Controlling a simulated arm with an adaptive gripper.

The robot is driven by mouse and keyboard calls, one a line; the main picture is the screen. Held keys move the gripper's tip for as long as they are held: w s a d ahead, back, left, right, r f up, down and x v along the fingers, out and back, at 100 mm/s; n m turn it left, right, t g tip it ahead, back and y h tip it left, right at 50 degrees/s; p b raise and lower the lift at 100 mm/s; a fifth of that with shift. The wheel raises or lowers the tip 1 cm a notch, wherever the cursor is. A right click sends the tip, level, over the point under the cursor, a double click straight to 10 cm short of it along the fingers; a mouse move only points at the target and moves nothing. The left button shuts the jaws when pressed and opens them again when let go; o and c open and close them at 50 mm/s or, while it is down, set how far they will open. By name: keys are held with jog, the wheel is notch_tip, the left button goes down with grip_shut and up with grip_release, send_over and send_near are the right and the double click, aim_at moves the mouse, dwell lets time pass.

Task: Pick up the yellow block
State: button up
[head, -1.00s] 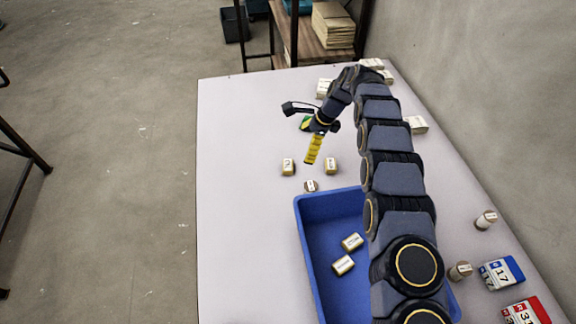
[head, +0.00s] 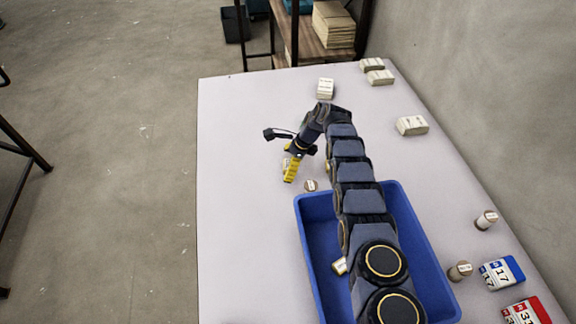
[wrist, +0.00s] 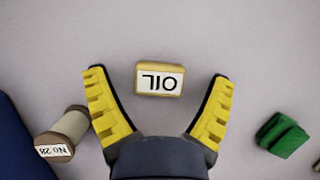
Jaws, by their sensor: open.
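The yellow block (wrist: 160,79), with a white face marked OIL, lies on the table in the wrist view. It sits between and slightly beyond the tips of my gripper (wrist: 158,74), whose yellow fingers are spread wide. There is a gap on both sides of the block and neither finger touches it. In the head view my gripper (head: 290,172) points down over the table left of the blue bin, and mostly hides a small pale block beside it.
A small cylinder marked NO 28 (wrist: 62,134) lies left of the fingers, near the blue bin (head: 305,215). A green object (wrist: 282,135) lies on the right. Several white blocks stand at the back. The table's left side is clear.

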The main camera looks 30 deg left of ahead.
jog(key=c, duration=1.1)
